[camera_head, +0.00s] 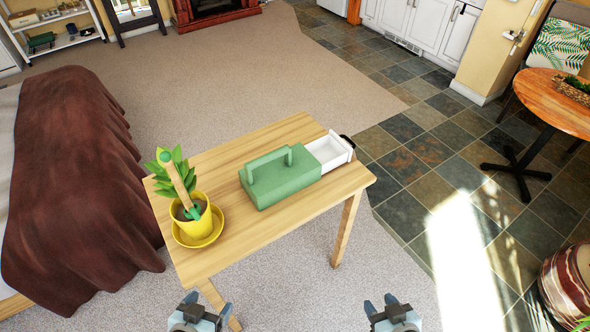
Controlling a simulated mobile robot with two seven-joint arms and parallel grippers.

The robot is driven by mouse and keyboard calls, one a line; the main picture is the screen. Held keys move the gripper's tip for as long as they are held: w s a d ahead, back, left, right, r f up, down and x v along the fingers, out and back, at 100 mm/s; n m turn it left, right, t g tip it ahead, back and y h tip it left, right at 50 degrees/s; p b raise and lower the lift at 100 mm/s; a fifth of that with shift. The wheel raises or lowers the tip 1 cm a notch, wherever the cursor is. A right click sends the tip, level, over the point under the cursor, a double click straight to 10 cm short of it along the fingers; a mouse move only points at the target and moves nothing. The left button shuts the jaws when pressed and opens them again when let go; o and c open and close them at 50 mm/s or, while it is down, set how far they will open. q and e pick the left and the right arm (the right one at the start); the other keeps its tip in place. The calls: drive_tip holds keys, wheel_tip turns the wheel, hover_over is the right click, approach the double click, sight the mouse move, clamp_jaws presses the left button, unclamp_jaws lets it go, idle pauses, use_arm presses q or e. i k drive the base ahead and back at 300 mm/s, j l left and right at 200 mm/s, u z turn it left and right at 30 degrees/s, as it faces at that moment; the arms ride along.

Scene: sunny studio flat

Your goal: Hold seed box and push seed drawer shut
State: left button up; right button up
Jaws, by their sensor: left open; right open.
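The seed box (284,186) is a green block with a raised green handle (270,162) on top. It sits on a light wooden table (225,244). The white seed drawer (328,148) sticks out of the box's right end, pulled open, and looks empty. A small dark pull (347,140) is on its outer end. My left gripper (206,299) is open and empty at the bottom of the view, near the table's front leg. My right gripper (380,302) is open and empty at the bottom, right of the table. Both are apart from the box.
A yellow pot (194,222) with a leafy plant stands on a yellow saucer (213,237) at the table's left end. A bed with a brown cover (75,190) is at left. A round wooden table (555,98) is at right. Tabletop in front of the box is clear.

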sight(331, 150)
drive_tip(key=i+l+u, duration=0.1)
drive_tip(key=u, duration=0.65)
drive_tip(key=i+l+u, duration=0.1)
drive_tip(key=l+u, duration=0.2)
drive_tip(key=l, duration=0.25)
drive_tip(key=l+u, duration=0.3)
drive_tip(key=l, duration=0.2)
drive_tip(key=l+u, duration=0.2)
drive_tip(key=l, duration=2.45)
drive_tip(key=j+z, duration=0.45)
drive_tip(key=j, duration=0.85)
